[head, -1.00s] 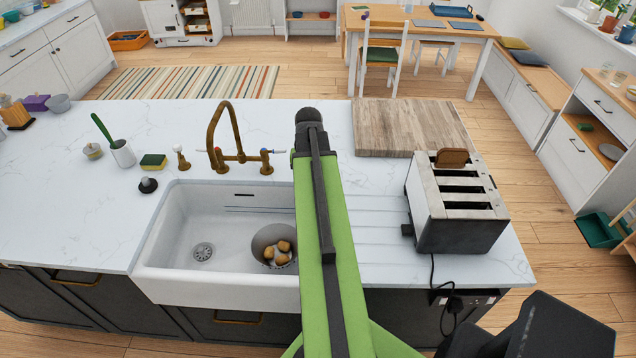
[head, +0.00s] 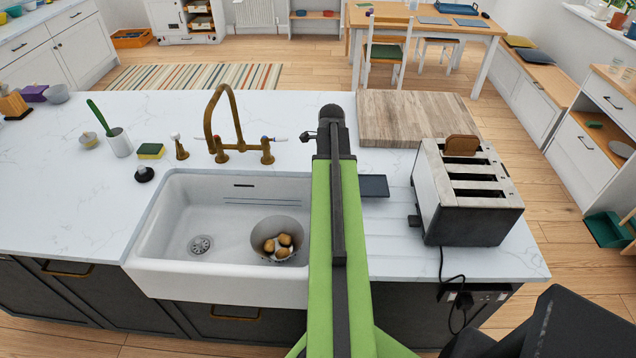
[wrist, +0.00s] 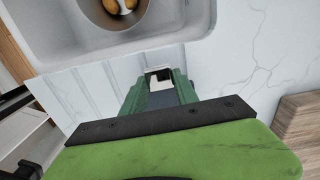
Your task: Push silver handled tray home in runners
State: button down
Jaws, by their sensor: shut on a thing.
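A small dark flat tray (head: 374,186) shows just right of my arm in the head view, left of the toaster (head: 464,200) and apart from it. My arm hides its left end. In the wrist view my gripper (wrist: 159,76) has dark green jaws shut on a small piece with pale and dark parts, which looks like the tray's handle. The rest of the tray is hidden there behind my wrist. My gripper is hidden behind my arm in the head view. I cannot make out the runners in either view.
The toaster, with a brown slice in it, stands on the white counter (head: 300,130) near its right end. A wooden board (head: 410,118) lies behind the tray. The sink (head: 165,245), with a bowl (head: 277,232) in it, is to the left. A brass tap (head: 222,125) stands behind the sink.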

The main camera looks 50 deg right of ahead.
jog(key=f, duration=0.1)
jog(key=s+d+b, duration=0.1)
jog(key=f, duration=0.1)
jog(key=shift+s+d+f, duration=0.25)
jog(key=shift+s+f, duration=0.05)
jog(key=shift+f, duration=0.05)
jog(key=shift+s+d, duration=0.55)
jog(key=shift+s, duration=0.25)
jog(key=shift+s+d, duration=0.55)
jog(key=shift+s, duration=0.2)
jog(key=shift+s+d, duration=0.55)
jog(key=shift+s, duration=0.25)
jog(key=shift+s+d+r, duration=0.1)
jog(key=shift+s+d, duration=1.2)
jog(key=shift+s, duration=0.5)
jog(key=shift+s+d+f, duration=0.1)
jog(key=shift+s+d, duration=1.15)
jog(key=shift+s, duration=0.5)
jog(key=shift+s+d+r, duration=0.1)
jog(key=shift+s+d, duration=1.2)
jog(key=shift+s, duration=0.5)
